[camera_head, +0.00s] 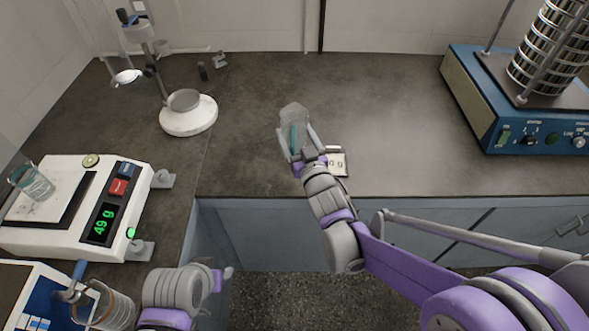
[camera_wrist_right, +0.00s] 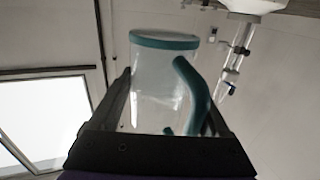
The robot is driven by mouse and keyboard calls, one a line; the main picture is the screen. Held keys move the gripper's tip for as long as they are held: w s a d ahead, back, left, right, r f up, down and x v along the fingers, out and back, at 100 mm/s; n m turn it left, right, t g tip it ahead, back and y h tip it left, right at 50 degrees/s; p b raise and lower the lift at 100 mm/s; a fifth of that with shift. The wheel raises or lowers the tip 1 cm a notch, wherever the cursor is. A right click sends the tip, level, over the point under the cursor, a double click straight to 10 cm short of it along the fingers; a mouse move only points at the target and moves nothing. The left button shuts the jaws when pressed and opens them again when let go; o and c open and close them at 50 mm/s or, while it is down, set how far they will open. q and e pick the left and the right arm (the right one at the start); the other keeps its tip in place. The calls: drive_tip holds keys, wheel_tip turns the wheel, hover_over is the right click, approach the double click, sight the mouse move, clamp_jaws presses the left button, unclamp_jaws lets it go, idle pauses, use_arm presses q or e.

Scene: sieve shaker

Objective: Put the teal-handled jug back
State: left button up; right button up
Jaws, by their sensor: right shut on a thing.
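The clear jug (camera_head: 291,118) with a teal handle is over the counter, near its front middle. My right gripper (camera_head: 300,145) is shut on it, with a finger on each side. In the right wrist view the jug (camera_wrist_right: 155,85) stands between the two fingers, its teal rim at the top and its teal handle on the right. It looks empty. I cannot tell whether its base touches the counter. My left gripper (camera_head: 222,281) is at the bottom left, in front of the counter edge and away from the jug; its finger opening is not clear.
A small marked card (camera_head: 338,164) lies right beside my right gripper. A balance (camera_head: 137,190) reading 49 g carries a glass beaker (camera_head: 32,182) at left. A white-based stand (camera_head: 188,119) and a sieve shaker (camera_head: 468,95) flank clear counter.

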wheel_tip(320, 180, down, 10)
drive_tip(key=shift+r+b, duration=0.15)
drive_tip(key=shift+b, duration=0.85)
drive_tip(key=o, duration=1.3)
drive_tip(key=shift+f, duration=0.25)
drive_tip(key=shift+o, duration=1.3)
drive_tip(key=shift+r, duration=0.1)
